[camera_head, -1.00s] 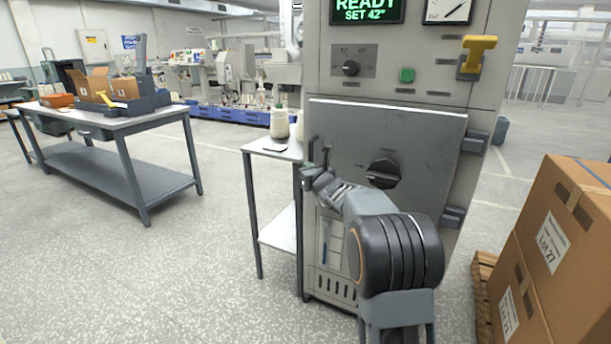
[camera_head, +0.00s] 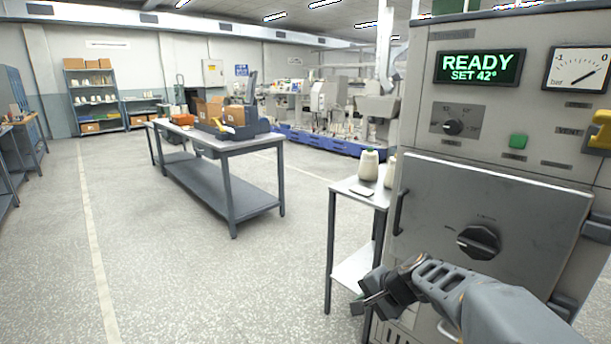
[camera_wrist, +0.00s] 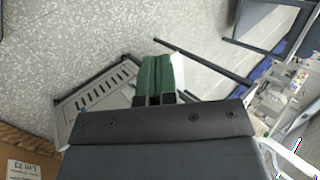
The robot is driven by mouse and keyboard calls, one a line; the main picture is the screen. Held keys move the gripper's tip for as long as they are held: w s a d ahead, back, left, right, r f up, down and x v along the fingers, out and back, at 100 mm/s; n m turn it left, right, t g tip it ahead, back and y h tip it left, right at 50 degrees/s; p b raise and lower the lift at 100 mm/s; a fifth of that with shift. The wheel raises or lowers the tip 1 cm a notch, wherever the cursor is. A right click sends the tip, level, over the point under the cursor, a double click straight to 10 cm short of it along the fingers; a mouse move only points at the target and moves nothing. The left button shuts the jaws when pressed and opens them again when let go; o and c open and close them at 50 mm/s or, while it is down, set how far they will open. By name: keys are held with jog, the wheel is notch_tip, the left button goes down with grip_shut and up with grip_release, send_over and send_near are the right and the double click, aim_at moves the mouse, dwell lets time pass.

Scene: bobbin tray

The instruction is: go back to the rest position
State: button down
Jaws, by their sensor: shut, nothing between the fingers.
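My gripper (camera_head: 366,301) is in front of the lower left part of the grey machine cabinet, near the small side table's legs. In the wrist view my gripper (camera_wrist: 158,80) shows two green-lined fingers side by side, shut with nothing between them. My arm reaches in from the lower right of the head view. The cabinet (camera_head: 430,180) has its door shut, with a black knob (camera_head: 478,242) and a display reading READY SET 42°. The gripper looks apart from the door handle (camera_head: 400,212).
A long workbench (camera_head: 240,145) with boxes stands further left. Shelving (camera_head: 92,95) is at the back left. Open floor (camera_head: 170,270) lies at the front left. A carton (camera_wrist: 22,165) shows in the wrist view.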

jog(key=s+d+r+n+g+h+p, duration=0.1)
jog(key=s+r+n+h+p, duration=0.5)
jog(key=s+r+p, duration=0.8)
notch_tip(320, 180, up, 3)
jog(key=s+d+n, duration=0.1)
jog(key=s+n, duration=0.1)
jog(key=n, duration=0.1)
jog(key=shift+s+d+n+g+p, duration=0.2)
jog(key=shift+d+n+g+p, duration=0.1)
jog(key=shift+d+p, duration=0.1)
